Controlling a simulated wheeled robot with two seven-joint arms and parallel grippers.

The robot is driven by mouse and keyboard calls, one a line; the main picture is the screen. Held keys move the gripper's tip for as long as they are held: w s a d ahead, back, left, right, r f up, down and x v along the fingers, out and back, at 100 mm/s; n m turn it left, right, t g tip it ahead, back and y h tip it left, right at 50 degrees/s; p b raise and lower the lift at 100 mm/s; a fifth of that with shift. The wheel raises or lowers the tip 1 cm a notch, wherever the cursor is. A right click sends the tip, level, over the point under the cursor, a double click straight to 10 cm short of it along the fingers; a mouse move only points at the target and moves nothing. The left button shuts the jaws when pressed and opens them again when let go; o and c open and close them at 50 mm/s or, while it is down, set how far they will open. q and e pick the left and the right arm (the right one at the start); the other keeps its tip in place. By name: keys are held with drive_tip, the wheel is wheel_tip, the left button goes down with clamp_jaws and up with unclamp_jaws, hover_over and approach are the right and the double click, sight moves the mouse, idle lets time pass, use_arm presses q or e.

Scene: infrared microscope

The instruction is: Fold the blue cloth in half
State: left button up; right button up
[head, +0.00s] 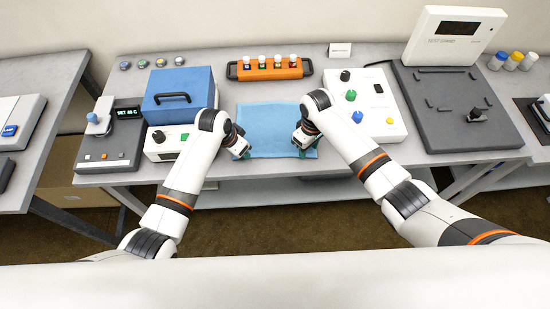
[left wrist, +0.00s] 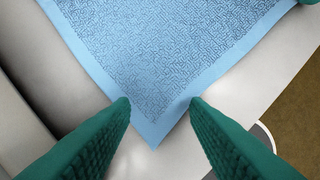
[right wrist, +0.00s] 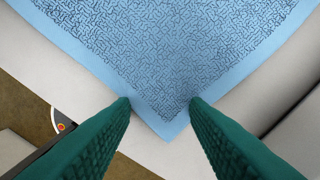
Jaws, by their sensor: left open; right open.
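The blue cloth (head: 268,122) lies flat and spread out on the grey table between my two grippers. My left gripper (head: 241,153) is at its near left corner. In the left wrist view, that corner of the cloth (left wrist: 165,60) lies between the open green fingers (left wrist: 160,100), with a gap on both sides. My right gripper (head: 303,150) is at the near right corner. In the right wrist view, that corner of the cloth (right wrist: 170,55) lies between the open green fingers (right wrist: 160,100). Whether the fingertips touch the cloth or table is unclear.
A blue box (head: 180,93) with a handle stands left of the cloth. An orange rack (head: 270,70) with several vials is behind it. A white control box (head: 367,105) with knobs stands close on the right. The table's front edge is just before the cloth.

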use_arm(q)
drive_tip(key=shift+f, duration=0.1)
drive_tip(key=shift+f, duration=0.15)
use_arm(e)
drive_tip(key=shift+f, duration=0.1)
drive_tip(key=shift+s, duration=0.1)
use_arm(q)
drive_tip(key=shift+s, duration=0.1)
clamp_jaws()
use_arm(e)
clamp_jaws()
